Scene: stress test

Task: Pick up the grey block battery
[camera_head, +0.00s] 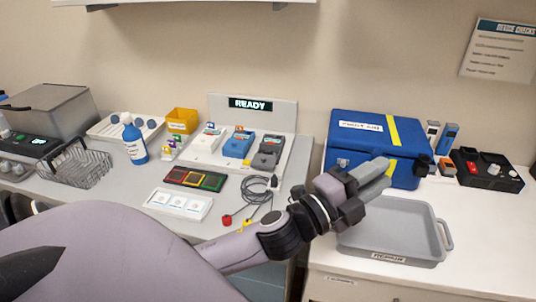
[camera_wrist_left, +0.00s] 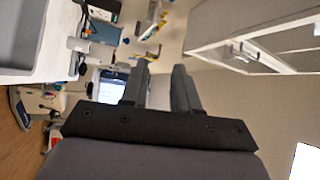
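I cannot single out the grey block battery with certainty. A dark grey block-like unit (camera_head: 268,152) stands at the right end of the white READY station, beside a blue unit (camera_head: 238,145) and a white one (camera_head: 208,140). Small upright blocks, one grey-white (camera_head: 433,130) and one blue (camera_head: 449,138), stand right of the blue case. My left gripper (camera_head: 382,174) is in front of the blue case, above the back of the grey tray. In the left wrist view its two fingers (camera_wrist_left: 160,72) are apart with nothing between them. My right gripper is not in view.
The blue case (camera_head: 350,130) with a yellow strap stands behind the gripper. A grey handled tray (camera_head: 440,255) lies empty below it. A black box (camera_head: 505,183) is at right. A cable (camera_head: 262,196), blue bottle (camera_head: 134,142) and wire basket (camera_head: 85,172) are on the left table.

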